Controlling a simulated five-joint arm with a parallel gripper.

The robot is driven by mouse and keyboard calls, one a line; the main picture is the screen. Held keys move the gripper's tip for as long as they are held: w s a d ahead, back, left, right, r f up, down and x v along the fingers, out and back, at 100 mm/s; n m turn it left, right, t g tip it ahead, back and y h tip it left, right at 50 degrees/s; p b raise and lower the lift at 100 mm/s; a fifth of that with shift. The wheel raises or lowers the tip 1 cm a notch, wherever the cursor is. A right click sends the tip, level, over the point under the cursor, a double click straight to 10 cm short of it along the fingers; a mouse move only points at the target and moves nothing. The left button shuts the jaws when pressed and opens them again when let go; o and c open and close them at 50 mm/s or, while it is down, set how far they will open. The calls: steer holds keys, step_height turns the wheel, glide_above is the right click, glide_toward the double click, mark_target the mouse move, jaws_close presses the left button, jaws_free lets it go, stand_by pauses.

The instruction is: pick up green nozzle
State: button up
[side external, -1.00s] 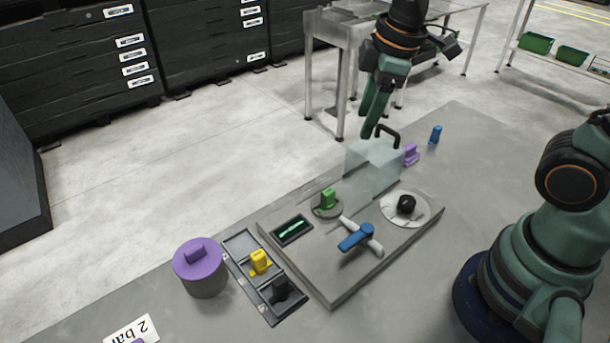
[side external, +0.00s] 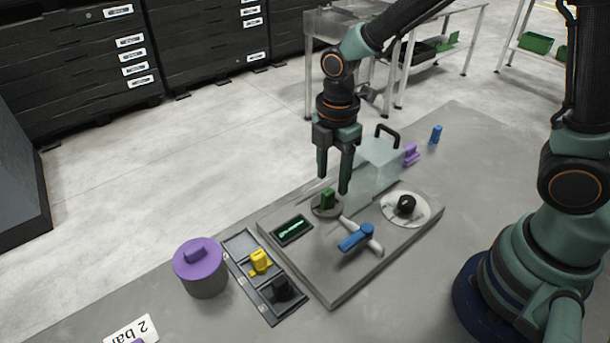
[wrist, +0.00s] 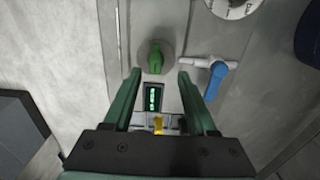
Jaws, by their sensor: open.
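The green nozzle (side external: 327,199) stands upright on a round grey seat (side external: 322,211) on the raised grey panel (side external: 325,285). My gripper (side external: 333,184) is open and empty, pointing down just above the nozzle, its two fingers apart. In the wrist view the nozzle (wrist: 155,60) lies a little beyond the fingertips and between their lines, with my gripper (wrist: 160,72) spread on both sides. I see no contact between fingers and nozzle.
A blue-handled valve (side external: 356,237), a small display (side external: 291,229) and a black knob (side external: 406,204) sit on the panel. A clear cover (side external: 378,160) with a black handle stands close right. A tray (side external: 240,245) holds yellow (side external: 260,261) and dark nozzles. A purple-lidded pot (side external: 200,268) is left.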

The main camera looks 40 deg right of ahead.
mark_target(328, 191)
steer(key=shift+w+f, duration=0.2)
steer(key=shift+f, duration=1.15)
steer(key=shift+w+f, duration=0.15)
steer(key=shift+f, duration=1.15)
jaws_close()
